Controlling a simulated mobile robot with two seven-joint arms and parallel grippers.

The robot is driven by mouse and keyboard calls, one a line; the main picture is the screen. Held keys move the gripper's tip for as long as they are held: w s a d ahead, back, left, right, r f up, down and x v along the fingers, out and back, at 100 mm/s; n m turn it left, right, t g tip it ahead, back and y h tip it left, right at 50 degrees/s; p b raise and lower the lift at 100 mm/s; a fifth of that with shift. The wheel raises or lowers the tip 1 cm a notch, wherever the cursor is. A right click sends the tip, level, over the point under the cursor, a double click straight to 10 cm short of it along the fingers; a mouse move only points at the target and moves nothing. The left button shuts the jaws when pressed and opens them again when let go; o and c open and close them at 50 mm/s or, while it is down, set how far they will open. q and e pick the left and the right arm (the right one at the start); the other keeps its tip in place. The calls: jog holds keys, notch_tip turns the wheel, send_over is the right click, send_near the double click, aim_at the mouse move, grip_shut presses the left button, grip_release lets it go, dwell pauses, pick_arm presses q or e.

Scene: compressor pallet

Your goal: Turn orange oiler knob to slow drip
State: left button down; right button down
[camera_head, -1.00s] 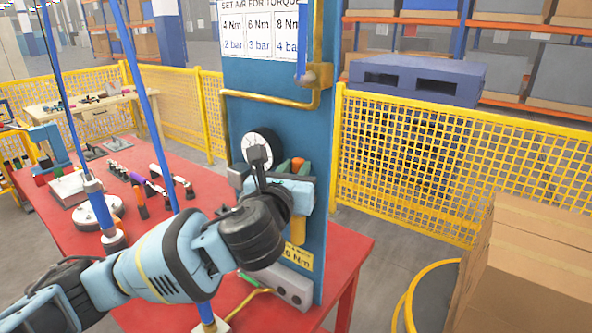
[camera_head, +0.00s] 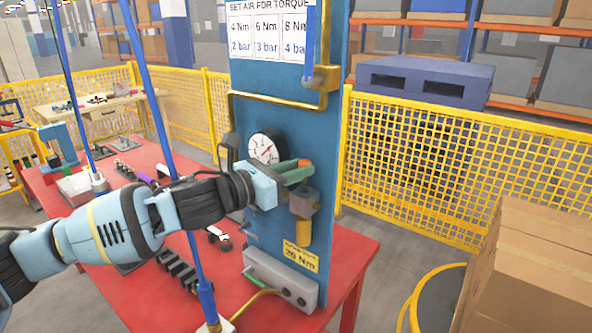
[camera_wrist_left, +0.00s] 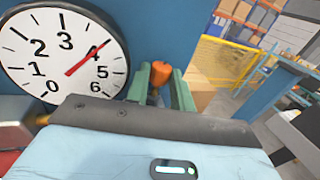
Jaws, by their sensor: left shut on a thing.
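The orange oiler knob (camera_head: 306,162) is on the blue panel, right of the white pressure gauge (camera_head: 264,149). My left gripper (camera_head: 298,171) reaches in from the left, and its green fingers are shut on the knob. In the left wrist view the orange knob (camera_wrist_left: 161,79) shows between the two green fingers (camera_wrist_left: 160,90), partly hidden by them. The gauge (camera_wrist_left: 66,52) there has its red needle near 4. A grey block (camera_head: 304,202) with a yellow bowl (camera_head: 303,232) sits below the knob. Any drip is too small to see. My right gripper is not in view.
The blue panel (camera_head: 272,85) stands on a red table (camera_head: 340,262). A grey box (camera_head: 280,278) is at its foot, and a blue rod (camera_head: 186,190) rises left of it. A yellow fence (camera_head: 420,160) is behind. Cardboard boxes (camera_head: 535,260) stand at right.

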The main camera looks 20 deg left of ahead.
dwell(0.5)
pick_arm(q)
jog(key=c, duration=1.2)
grip_release()
jog(key=shift+w+a+r, duration=0.1)
jog(key=shift+a, duration=0.1)
